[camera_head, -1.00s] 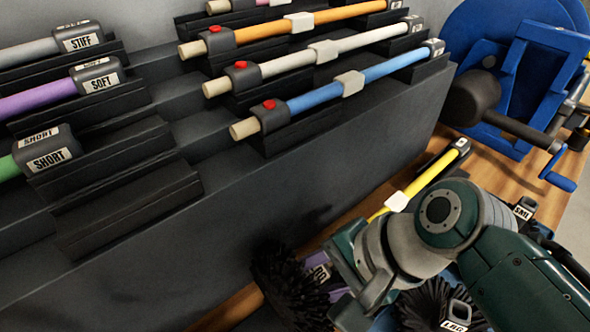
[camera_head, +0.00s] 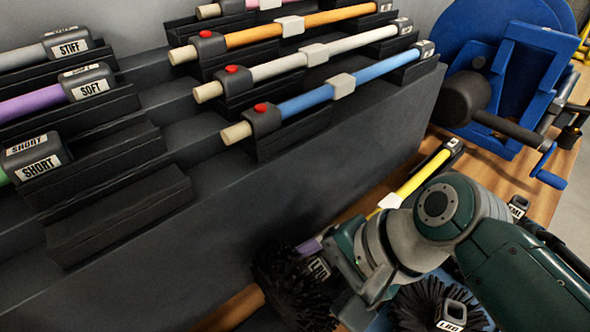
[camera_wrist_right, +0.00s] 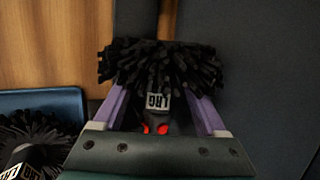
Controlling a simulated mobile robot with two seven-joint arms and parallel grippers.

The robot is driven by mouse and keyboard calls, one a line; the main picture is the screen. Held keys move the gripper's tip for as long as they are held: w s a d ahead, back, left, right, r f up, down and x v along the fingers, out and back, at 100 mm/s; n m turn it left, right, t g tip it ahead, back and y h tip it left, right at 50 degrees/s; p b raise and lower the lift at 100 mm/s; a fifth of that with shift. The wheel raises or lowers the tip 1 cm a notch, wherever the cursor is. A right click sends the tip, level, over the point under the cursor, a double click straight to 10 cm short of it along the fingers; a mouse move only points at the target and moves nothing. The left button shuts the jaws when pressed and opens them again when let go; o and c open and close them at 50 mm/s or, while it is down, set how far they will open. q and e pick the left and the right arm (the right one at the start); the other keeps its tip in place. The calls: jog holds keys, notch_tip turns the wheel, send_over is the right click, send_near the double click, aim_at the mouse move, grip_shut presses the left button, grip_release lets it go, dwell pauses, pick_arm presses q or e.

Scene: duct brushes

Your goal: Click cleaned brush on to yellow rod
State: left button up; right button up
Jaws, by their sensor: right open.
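A yellow rod (camera_head: 421,178) with a white clip lies in a black holder behind my right wrist; my arm hides its near end. A black bristled brush (camera_head: 289,288) with an LRG label is at my right gripper (camera_head: 318,262). In the right wrist view, this brush (camera_wrist_right: 162,72) sits between the purple fingers of my right gripper (camera_wrist_right: 161,100), with red spots below its label. The gripper is open around it. A second LRG brush (camera_head: 432,303) is lower right, and a brush shows in the wrist view's blue tray (camera_wrist_right: 45,101). My left gripper is out of view.
A dark stepped rack (camera_head: 330,150) holds several coloured rods, including a blue rod (camera_head: 305,99) and an orange rod (camera_head: 245,36). A blue machine with a crank (camera_head: 510,80) stands at the back right on the wooden table (camera_head: 548,185). Little room lies between rack and arm.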

jog(key=p+v, duration=0.4)
jog(key=v, duration=0.5)
jog(key=s+d+r+n+h, duration=0.3)
jog(key=s+d+n, duration=0.2)
jog(key=s+n, duration=0.1)
jog(key=s+d+r+n+h, duration=0.3)
jog(key=s+d+n, duration=0.15)
jog(key=s, duration=0.25)
notch_tip(320, 180, up, 37)
jog(key=n+t+p, duration=0.1)
jog(key=p, duration=3.5)
jog(key=shift+s+r, duration=0.2)
jog(key=shift+r, duration=0.05)
